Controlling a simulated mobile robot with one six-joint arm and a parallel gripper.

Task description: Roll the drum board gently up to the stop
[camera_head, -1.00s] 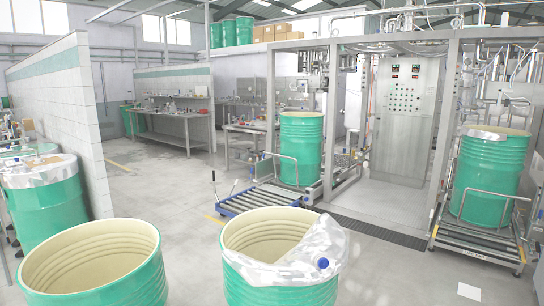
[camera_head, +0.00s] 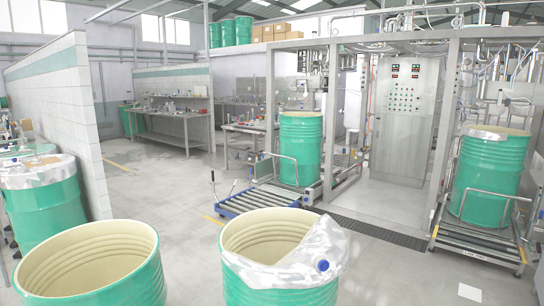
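A green open drum (camera_head: 301,150) stands upright at the far end of a roller conveyor, under the steel filling frame. The roller bed (camera_head: 255,197) with blue-edged rollers runs out in front of it. A thin rail (camera_head: 281,158) crosses in front of that drum. A second green drum (camera_head: 490,178) with a clear liner over its rim stands on another roller section (camera_head: 476,243) at the right. I cannot tell a separate drum board under either drum. My gripper is not in view.
Two open drums (camera_head: 92,270) and (camera_head: 280,290) stand close in the foreground; the right one has a clear liner with a blue cap. A tiled wall (camera_head: 70,110) stands at the left. A control cabinet (camera_head: 403,115) is behind the frame. The middle floor is clear.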

